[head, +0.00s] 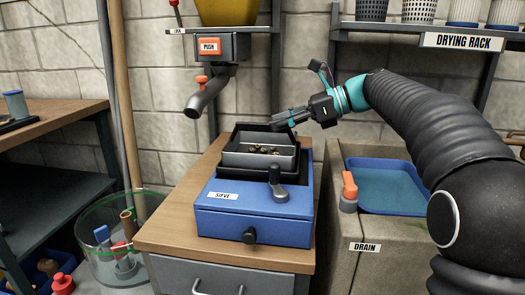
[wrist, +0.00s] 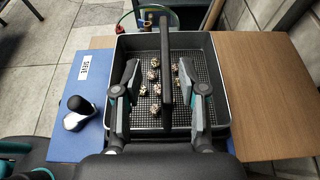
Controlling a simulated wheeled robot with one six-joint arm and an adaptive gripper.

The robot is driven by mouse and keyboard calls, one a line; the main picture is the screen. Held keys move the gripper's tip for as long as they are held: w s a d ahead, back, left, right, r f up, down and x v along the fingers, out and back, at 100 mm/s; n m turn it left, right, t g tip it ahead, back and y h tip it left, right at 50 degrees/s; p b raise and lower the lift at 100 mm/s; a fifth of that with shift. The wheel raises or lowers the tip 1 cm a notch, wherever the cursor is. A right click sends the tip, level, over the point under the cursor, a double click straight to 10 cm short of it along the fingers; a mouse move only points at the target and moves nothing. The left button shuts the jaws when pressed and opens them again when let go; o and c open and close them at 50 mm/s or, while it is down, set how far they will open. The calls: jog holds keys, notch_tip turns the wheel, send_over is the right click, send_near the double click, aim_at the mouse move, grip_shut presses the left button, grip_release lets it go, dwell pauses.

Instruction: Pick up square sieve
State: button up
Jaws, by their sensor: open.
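The square sieve (head: 256,161) is a grey-black square pan with a mesh floor, standing on the blue box labelled SIEVE (head: 262,208). In the wrist view the sieve (wrist: 221,104) fills the middle, and several small pale-brown lumps (wrist: 154,110) lie on its mesh. A dark bar (wrist: 166,78) runs over its middle. My gripper (head: 284,119) is at the sieve's back right in the head view. In the wrist view my gripper (wrist: 161,72) is open, one finger on each side of the bar, with gaps. Exact finger height is unclear.
A grey lever (head: 277,184) stands on the blue box's front right. A spout (head: 207,94) under a PUSH button hangs behind left. A sink with a blue tray (head: 385,183) is right, an orange-handled valve (head: 348,190) beside it. A glass bin (head: 118,245) stands left.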

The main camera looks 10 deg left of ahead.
aim_at(262, 125)
jog(key=x, duration=0.5)
jog(key=shift+w+a+r, duration=0.1)
jog(key=shift+w+a, duration=0.05)
jog(key=shift+w, duration=0.15)
grip_shut()
